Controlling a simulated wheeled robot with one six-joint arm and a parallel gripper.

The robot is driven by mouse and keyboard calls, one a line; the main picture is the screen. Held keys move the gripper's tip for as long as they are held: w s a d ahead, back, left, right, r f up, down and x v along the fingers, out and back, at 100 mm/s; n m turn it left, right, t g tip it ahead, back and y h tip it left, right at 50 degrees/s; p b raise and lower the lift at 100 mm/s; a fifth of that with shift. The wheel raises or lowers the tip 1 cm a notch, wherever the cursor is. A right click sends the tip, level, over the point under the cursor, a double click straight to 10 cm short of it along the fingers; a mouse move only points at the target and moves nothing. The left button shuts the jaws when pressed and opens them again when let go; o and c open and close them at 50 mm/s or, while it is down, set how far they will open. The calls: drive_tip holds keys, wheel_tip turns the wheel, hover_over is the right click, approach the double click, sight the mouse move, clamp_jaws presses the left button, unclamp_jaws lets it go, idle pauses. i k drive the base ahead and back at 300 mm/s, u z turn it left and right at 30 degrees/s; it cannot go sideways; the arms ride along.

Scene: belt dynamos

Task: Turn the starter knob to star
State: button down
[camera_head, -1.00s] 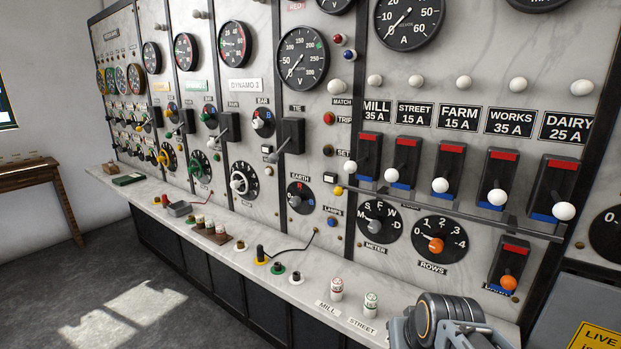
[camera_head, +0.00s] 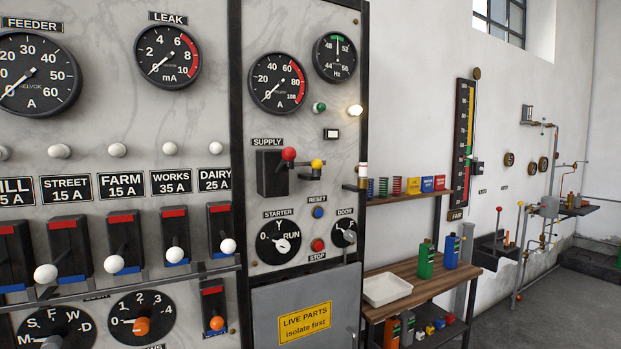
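The starter knob (camera_head: 282,246) is on the supply panel, under the STARTER label. It is a white knob on a round black dial with the marks 0 at left, Y at the top and RUN at right. Its white bar seems to slant up and left toward the 0 side, but it is too small to be certain. No star drawing shows on the dial; the Y is the middle mark. My gripper is not in view, and nothing covers the dial.
Right of the dial are a blue RESET button (camera_head: 318,212), a red STOP button (camera_head: 317,245) and the DOOR knob (camera_head: 344,233). A grey LIVE PARTS door (camera_head: 305,309) is below. A wooden bench (camera_head: 420,290) stands at right.

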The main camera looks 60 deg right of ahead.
sight(283, 246)
drive_tip(key=z, duration=1.75)
